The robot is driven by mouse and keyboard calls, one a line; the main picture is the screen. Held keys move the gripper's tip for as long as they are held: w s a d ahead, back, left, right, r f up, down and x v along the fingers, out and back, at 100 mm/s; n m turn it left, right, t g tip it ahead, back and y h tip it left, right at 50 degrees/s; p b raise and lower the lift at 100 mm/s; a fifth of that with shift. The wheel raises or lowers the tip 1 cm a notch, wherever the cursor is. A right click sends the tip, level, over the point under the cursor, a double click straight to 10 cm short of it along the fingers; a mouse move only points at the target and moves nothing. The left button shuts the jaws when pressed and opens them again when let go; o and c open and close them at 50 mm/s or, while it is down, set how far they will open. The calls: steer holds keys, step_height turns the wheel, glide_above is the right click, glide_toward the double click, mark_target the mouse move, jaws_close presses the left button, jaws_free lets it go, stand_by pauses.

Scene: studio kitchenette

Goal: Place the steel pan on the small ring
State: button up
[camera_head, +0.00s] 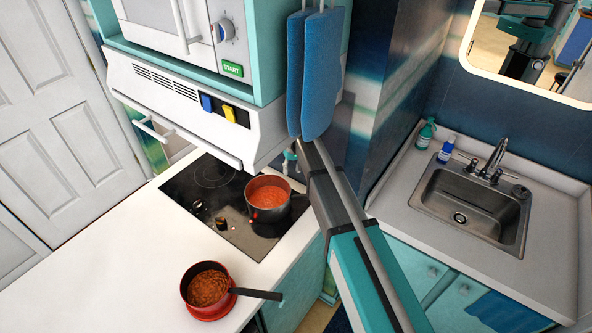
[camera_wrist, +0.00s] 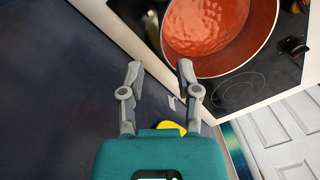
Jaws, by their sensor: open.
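A round pan (camera_head: 265,216) full of red sauce stands on the right part of the black cooktop (camera_head: 178,190); I take it for the steel pan. Its outside looks dark and shiny, and I cannot make out its handle. In the wrist view the pan (camera_wrist: 250,62) fills the top, just beyond my fingertips. My gripper (camera_wrist: 160,72) is open, with nothing between its fingers. In the head view my arm reaches toward the pan's far side. A thin ring (camera_head: 213,171) is marked at the cooktop's back left and is empty. A ring also shows beside the pan in the wrist view (camera_wrist: 238,91).
A red pan (camera_head: 188,291) with brown food and a black handle sits on a red mat on the white counter. Blue mitts (camera_head: 318,75) hang close by my arm. A white hood (camera_head: 160,105) overhangs the cooktop's back. A sink (camera_head: 470,215) is at right.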

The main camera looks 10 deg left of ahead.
stand_by(0.3)
steer(key=s+d+m, duration=0.2)
steer(key=s+d, duration=0.2)
steer(key=d, duration=0.8)
steer(key=s+d+m, duration=0.2)
steer(key=s+d, duration=0.3)
steer(key=d, duration=0.7)
steer(key=s+d+m, duration=0.2)
steer(key=s+d, duration=0.3)
steer(key=d, duration=0.6)
steer(key=shift+s+d+m+h, duration=0.15)
steer(key=shift+d+m+h, duration=0.15)
steer(key=shift+d, duration=0.1)
